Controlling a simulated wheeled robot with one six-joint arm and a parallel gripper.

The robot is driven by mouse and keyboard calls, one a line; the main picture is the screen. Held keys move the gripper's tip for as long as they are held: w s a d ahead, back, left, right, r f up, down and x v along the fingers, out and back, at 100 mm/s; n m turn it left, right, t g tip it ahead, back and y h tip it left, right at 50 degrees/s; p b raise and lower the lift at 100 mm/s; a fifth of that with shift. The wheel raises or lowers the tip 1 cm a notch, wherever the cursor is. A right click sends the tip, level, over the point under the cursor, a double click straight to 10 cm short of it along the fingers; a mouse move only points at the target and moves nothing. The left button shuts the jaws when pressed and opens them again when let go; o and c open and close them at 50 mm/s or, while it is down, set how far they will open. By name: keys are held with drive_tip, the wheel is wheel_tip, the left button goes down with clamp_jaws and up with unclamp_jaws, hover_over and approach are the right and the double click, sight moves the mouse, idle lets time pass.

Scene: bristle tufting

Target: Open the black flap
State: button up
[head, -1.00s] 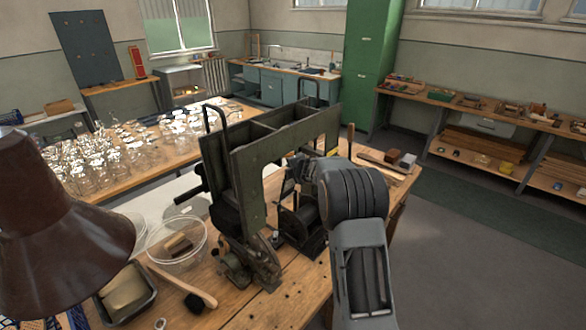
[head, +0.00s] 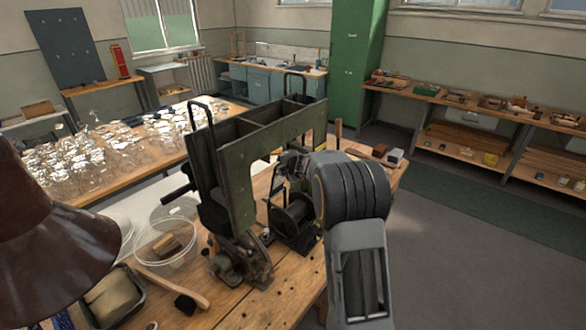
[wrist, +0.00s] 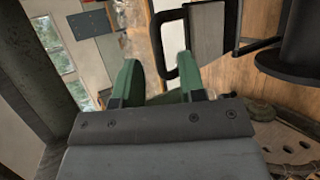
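A dark panel with a black loop handle (wrist: 157,28) shows at the top of the wrist view; it looks like the black flap (wrist: 207,35). My gripper (wrist: 158,62) has two green fingers, which stand apart. The near bar of the loop handle shows between them, and the right finger overlaps the handle's lower end. I cannot tell whether they touch. In the head view, the dark green machine frame (head: 236,170) stands on the wooden bench, and my arm reaches toward its right side. My gripper is hidden there behind my own arm.
A black spool (head: 292,216) sits beside the frame. A clear bowl (head: 168,245), a brush (head: 186,303) and a black tray (head: 112,297) lie at the bench's left. A brown lamp shade (head: 55,250) fills the left edge. Floor to the right is clear.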

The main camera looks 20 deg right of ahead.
drive_tip(key=v, duration=1)
drive_tip(key=shift+s, duration=0.2)
drive_tip(key=s+d+f+m+g+h, duration=0.2)
drive_tip(key=s+m+h, duration=0.1)
drive_tip(key=s+m, duration=0.3)
drive_tip(key=s+d+f+m+g+h, duration=0.2)
drive_tip(key=s+d+m+g, duration=0.1)
drive_tip(key=m, duration=0.4)
drive_tip(key=s+a+r+m+g+y, duration=0.1)
drive_tip(key=s+a+m, duration=0.3)
drive_tip(key=s+a, duration=0.5)
drive_tip(key=s+a+r+m+g+y, duration=0.1)
drive_tip(key=s+a+m+g+y, duration=0.1)
drive_tip(key=s+a, duration=0.6)
drive_tip(key=shift+s+a+r+m+y, duration=0.4)
drive_tip(key=shift+s+m+y, duration=0.45)
drive_tip(key=shift+s, duration=0.7)
